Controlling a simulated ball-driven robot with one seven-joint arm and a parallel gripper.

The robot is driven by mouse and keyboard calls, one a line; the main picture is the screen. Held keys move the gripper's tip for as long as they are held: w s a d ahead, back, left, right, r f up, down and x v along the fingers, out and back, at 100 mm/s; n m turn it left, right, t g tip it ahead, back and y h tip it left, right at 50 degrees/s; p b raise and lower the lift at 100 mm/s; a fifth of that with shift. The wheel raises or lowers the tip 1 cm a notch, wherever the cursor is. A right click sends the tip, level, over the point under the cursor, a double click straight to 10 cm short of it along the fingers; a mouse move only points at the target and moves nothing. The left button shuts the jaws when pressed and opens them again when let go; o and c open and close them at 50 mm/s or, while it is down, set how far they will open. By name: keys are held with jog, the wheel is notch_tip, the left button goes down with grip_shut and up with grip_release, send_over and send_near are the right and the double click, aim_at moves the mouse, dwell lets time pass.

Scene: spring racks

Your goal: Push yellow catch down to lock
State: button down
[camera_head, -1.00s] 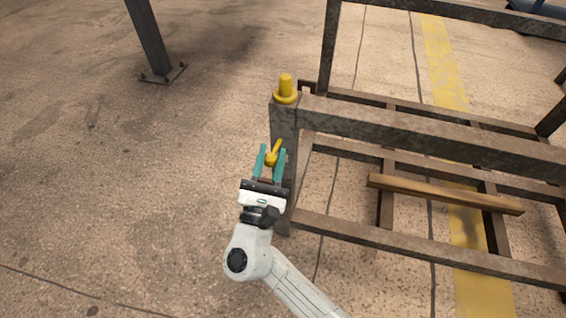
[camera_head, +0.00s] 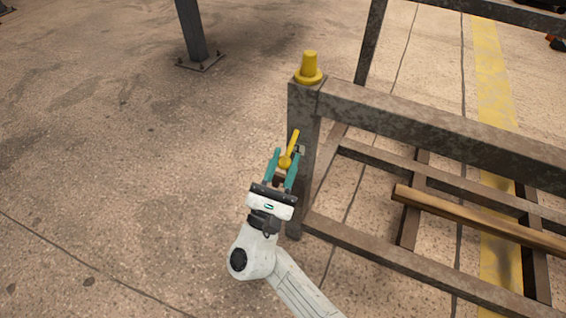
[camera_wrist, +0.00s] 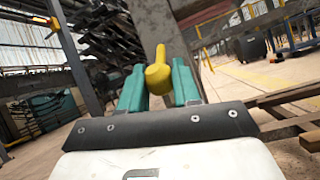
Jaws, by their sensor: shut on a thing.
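The yellow catch (camera_head: 289,152) is a short lever with a rounded knob on the side of the rack's corner post (camera_head: 301,170). Its arm points upward in the head view. My gripper (camera_head: 282,168) reaches it from the front, with its teal fingers on either side of the knob, shut on it. In the wrist view the catch (camera_wrist: 158,76) stands upright between the fingertips (camera_wrist: 158,88), its knob low and its arm above. The catch's mounting on the post is mostly hidden.
A yellow cap (camera_head: 310,68) sits on top of the post. Rusty rack beams (camera_head: 430,124) run right, with a loose wooden bar (camera_head: 470,217) across the lower frame. A dark column (camera_head: 192,35) stands at the back left. The floor at left is clear.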

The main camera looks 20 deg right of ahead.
jog(key=shift+w+d+f, duration=0.25)
jog(key=shift+d+f, duration=0.2)
jog(key=c, duration=0.9)
grip_release()
jog(key=shift+r, duration=0.1)
jog(key=shift+o, duration=0.2)
jog(key=shift+s+a, duration=0.25)
jog(key=shift+a, duration=0.1)
jog(key=p+v, duration=0.1)
jog(key=v, duration=0.9)
